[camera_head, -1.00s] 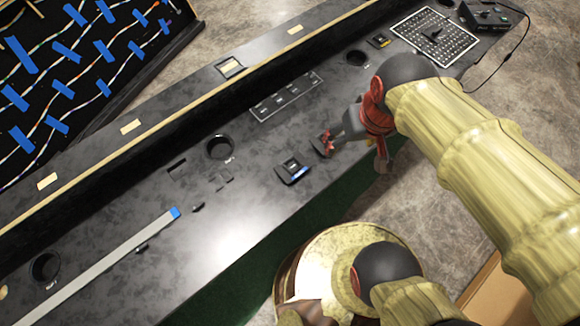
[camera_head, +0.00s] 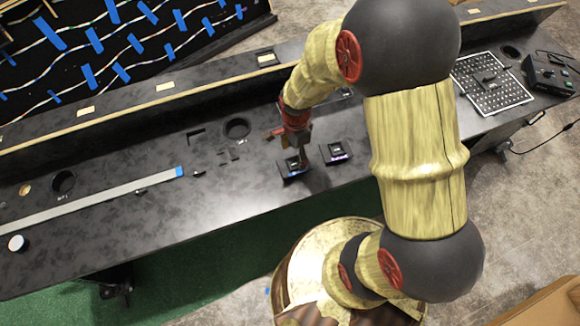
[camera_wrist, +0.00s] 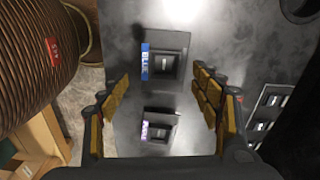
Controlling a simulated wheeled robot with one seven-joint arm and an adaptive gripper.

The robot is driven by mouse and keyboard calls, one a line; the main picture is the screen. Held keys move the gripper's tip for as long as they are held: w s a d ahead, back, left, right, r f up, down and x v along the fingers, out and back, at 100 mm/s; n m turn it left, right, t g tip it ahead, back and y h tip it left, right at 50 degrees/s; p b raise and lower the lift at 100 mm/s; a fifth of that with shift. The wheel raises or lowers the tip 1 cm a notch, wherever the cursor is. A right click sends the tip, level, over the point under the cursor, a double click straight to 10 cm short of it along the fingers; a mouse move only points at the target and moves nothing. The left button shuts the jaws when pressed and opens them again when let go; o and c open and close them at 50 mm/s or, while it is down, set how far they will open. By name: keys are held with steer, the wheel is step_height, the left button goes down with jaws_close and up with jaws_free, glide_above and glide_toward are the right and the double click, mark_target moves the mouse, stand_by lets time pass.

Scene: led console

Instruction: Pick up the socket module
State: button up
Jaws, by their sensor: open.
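Two small black square modules lie on the dark console top. One has a blue label (camera_head: 292,168) and shows in the wrist view (camera_wrist: 168,64). The other has a purple label (camera_head: 336,151) and lies to its right in the head view; the wrist view shows it lower down (camera_wrist: 160,130). I cannot tell by a readable marking which is the socket module. My gripper (camera_head: 297,158) is above the blue-labelled module, partly covering it. In the wrist view its open fingers (camera_wrist: 162,76) stand on either side of that module, with nothing held.
The console (camera_head: 110,225) has a round hole (camera_head: 237,129) and a flat grey strip (camera_head: 90,203) to the left. A perforated plate (camera_head: 492,84) and a black control box (camera_head: 550,75) are at the right. A raised ledge runs behind.

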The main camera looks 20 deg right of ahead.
mark_target(294, 164)
steer(key=shift+w+f+m, duration=0.1)
steer(key=shift+f+m, duration=0.05)
steer(key=shift+m, duration=0.45)
steer(key=shift+f+b, duration=0.3)
steer(key=shift+f, duration=0.55)
steer(key=f, duration=0.2)
steer(key=f+b, duration=0.1)
steer(key=f, duration=0.1)
steer(key=f+b, duration=0.1)
steer(key=f, duration=0.1)
steer(key=shift+w, duration=0.25)
steer(key=shift+r, duration=0.1)
steer(key=shift+c, duration=0.2)
steer(key=c, duration=1)
steer(key=shift+o, duration=0.2)
steer(key=shift+r, duration=0.1)
